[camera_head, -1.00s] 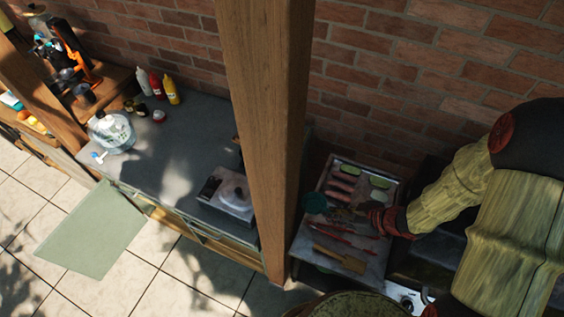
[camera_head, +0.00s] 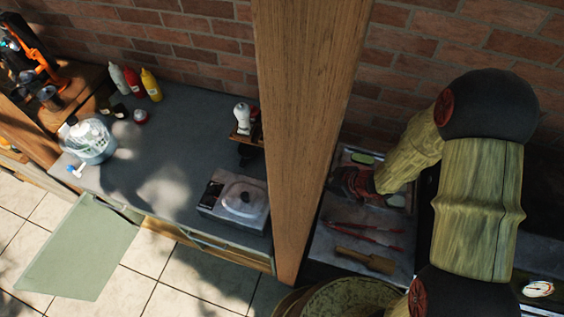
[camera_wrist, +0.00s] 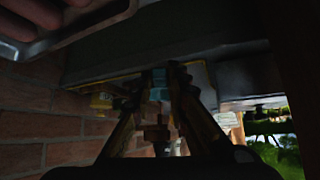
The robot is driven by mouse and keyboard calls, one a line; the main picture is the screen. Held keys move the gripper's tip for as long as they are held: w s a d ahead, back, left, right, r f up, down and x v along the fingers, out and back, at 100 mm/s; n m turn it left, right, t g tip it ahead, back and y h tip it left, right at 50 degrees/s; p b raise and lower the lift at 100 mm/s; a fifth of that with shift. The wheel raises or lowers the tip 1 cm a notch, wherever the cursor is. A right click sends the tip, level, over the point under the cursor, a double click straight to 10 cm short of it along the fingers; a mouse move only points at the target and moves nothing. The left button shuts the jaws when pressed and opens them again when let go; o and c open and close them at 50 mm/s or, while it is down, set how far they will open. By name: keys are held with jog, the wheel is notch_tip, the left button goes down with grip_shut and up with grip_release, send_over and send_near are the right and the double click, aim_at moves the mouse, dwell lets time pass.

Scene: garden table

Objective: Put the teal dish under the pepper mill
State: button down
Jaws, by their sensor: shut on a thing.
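My gripper (camera_wrist: 170,80) is shut on the teal dish (camera_wrist: 158,84), which shows as a small dark teal patch between the fingertips in the wrist view. A pale-topped upright thing (camera_head: 241,118) stands in a small wooden rack left of the post. I cannot tell whether it is the pepper mill.
The thick wooden post (camera_head: 305,130) stands between my arm and the grey counter (camera_head: 165,180). Red tongs (camera_head: 365,232) and a wooden-handled tool (camera_head: 365,260) lie on the tray.

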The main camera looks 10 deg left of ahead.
jog(key=w+a, duration=0.2)
jog(key=a, duration=0.2)
jog(key=w+a, duration=0.2)
jog(key=a, duration=0.1)
jog(key=w+a, duration=0.2)
jog(key=a, duration=0.2)
jog(key=shift+w+a, duration=0.2)
jog(key=shift+a, duration=0.1)
jog(key=shift+f+b, duration=0.55)
jog(key=shift+f, duration=1.25)
jog(key=shift+f, duration=0.1)
jog(key=c, duration=1.8)
grip_release()
jog(key=shift+o, duration=0.3)
jog(key=shift+r, duration=0.25)
jog(key=p+v, duration=0.2)
jog(key=v, duration=0.9)
jog(key=shift+s+d+r, duration=0.15)
jog(key=shift+d+r, duration=0.05)
jog(key=shift+d, duration=0.15)
